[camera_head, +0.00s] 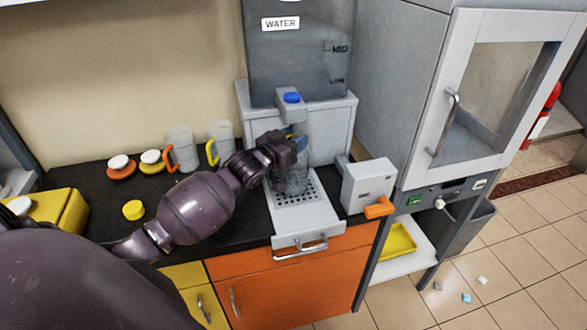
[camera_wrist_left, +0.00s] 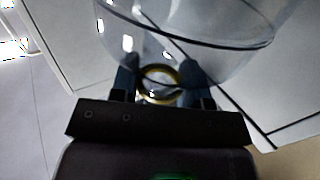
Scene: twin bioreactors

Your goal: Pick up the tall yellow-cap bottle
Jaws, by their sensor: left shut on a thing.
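My left gripper (camera_head: 298,144) is under the spout of the water dispenser, shut on a clear vessel (camera_head: 292,180) above the slotted drip tray. In the left wrist view the gripper (camera_wrist_left: 160,78) has its two dark fingers on either side of a yellow ring (camera_wrist_left: 160,97) on this vessel, whose clear body (camera_wrist_left: 205,45) spreads out beyond the fingers. I see no cap on it; a loose yellow cap-like disc (camera_head: 133,210) lies on the black counter. I cannot tell whether the vessel touches the tray. My right gripper is not in view.
The water tank (camera_head: 300,60) stands behind the drip tray (camera_head: 305,215). A grey box with an orange lever (camera_head: 378,208) is to its right. Two clear jugs (camera_head: 180,150) with orange and yellow handles and several lids stand at the back left. A glass-door cabinet (camera_head: 490,100) is at right.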

